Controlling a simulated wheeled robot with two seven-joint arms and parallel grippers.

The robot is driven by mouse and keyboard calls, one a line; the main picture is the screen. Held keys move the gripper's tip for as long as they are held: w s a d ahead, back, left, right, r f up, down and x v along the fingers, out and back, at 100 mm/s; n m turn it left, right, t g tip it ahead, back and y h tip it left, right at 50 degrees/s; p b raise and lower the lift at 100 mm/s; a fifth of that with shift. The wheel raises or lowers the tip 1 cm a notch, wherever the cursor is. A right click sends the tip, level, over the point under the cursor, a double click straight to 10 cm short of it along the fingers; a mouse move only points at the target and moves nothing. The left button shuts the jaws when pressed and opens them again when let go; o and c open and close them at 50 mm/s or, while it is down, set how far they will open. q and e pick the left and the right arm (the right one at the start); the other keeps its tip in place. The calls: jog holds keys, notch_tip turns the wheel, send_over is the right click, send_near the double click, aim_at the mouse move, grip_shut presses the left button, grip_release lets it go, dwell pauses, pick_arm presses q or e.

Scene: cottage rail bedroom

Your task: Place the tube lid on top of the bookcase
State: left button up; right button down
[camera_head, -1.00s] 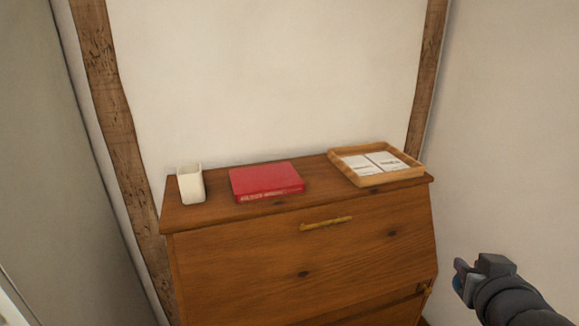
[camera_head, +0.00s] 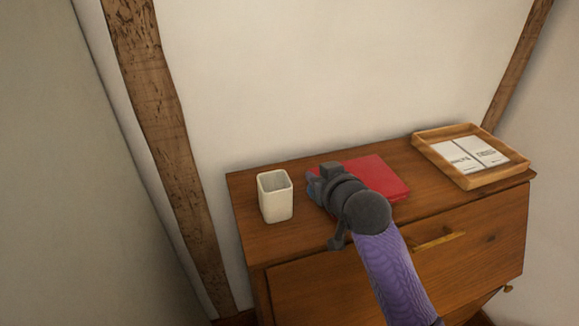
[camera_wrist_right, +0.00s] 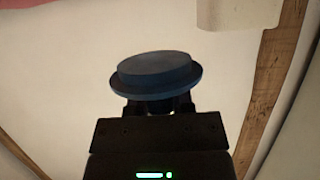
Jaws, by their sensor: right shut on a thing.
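The tube lid (camera_wrist_right: 158,78) is a round, dark blue, stepped disc, seen in the right wrist view between my fingertips. My right gripper (camera_head: 314,185) is shut on it, over the top of the wooden bookcase (camera_head: 246,222) in the head view. There the gripper is between the white cup and the red book and hides part of the book. The lid is mostly hidden by the gripper in the head view. I cannot tell how high it is above the top. My left gripper is not in view.
A white square cup (camera_head: 275,198) stands left of my right gripper. A red book (camera_head: 378,176) lies behind and right of it. A wooden tray (camera_head: 508,180) with white cards is at the right end. Bare top shows between book and tray.

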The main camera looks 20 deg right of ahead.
aim_at(312, 219)
jog(key=f, duration=0.2)
jog(key=shift+w+a+f+b, duration=0.35)
jog(key=shift+w+a+b, duration=0.05)
notch_tip(312, 219, down, 7)
jog(key=shift+s+d+r+b, duration=0.1)
jog(key=shift+s+d+b, duration=0.05)
jog(key=shift+b, duration=0.8)
jog(key=shift+f, duration=0.35)
jog(key=c, duration=0.7)
grip_release()
jog(key=shift+o, duration=1)
